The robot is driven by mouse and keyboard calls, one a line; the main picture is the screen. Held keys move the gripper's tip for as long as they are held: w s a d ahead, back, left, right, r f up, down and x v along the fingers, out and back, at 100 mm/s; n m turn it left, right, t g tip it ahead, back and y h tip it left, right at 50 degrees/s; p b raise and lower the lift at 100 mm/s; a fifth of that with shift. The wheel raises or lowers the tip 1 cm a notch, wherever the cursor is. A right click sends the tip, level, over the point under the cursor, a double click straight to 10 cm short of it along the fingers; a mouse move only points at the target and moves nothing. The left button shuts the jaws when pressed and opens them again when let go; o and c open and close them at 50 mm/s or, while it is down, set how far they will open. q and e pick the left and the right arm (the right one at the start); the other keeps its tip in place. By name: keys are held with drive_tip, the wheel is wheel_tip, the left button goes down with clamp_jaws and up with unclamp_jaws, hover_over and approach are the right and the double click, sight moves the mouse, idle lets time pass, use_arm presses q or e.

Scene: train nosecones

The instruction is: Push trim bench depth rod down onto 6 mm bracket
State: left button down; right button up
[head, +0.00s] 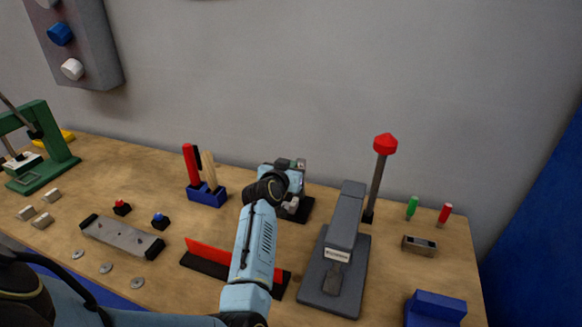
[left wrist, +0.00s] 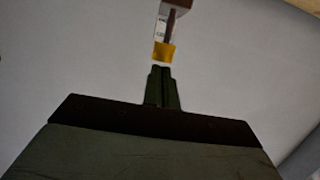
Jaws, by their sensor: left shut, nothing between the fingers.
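My left gripper (head: 291,182) is over the back middle of the bench in the head view, beside a small device on a black base (head: 301,212) that it mostly hides. In the left wrist view its dark fingers (left wrist: 162,72) are shut and empty. Just beyond their tips is a yellow end piece (left wrist: 164,52) on a dark rod (left wrist: 169,28), in front of a pale marked plate (left wrist: 159,28) under a reddish block (left wrist: 178,3). This looks like the depth rod. I cannot tell whether the fingers touch it. I cannot make out the 6 mm bracket. My right gripper is not in view.
A grey press (head: 343,225) and a red-topped post (head: 378,175) stand right of my arm. A blue holder (head: 207,196) with upright tools and a red strip (head: 208,252) are on the left. A grey plate (head: 120,237) lies further left.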

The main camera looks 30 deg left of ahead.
use_arm(q)
wheel_tip(320, 180, down, 3)
drive_tip(key=shift+r+b, duration=0.2)
drive_tip(key=shift+b, duration=0.45)
drive_tip(key=shift+r, duration=0.15)
drive_tip(key=s+d+r+p, duration=0.2)
drive_tip(key=s+r+p, duration=0.2)
drive_tip(key=s, duration=0.5)
wheel_tip(320, 180, up, 2)
drive_tip(key=shift+s+d+r, duration=0.1)
drive_tip(key=shift+s+d, duration=0.1)
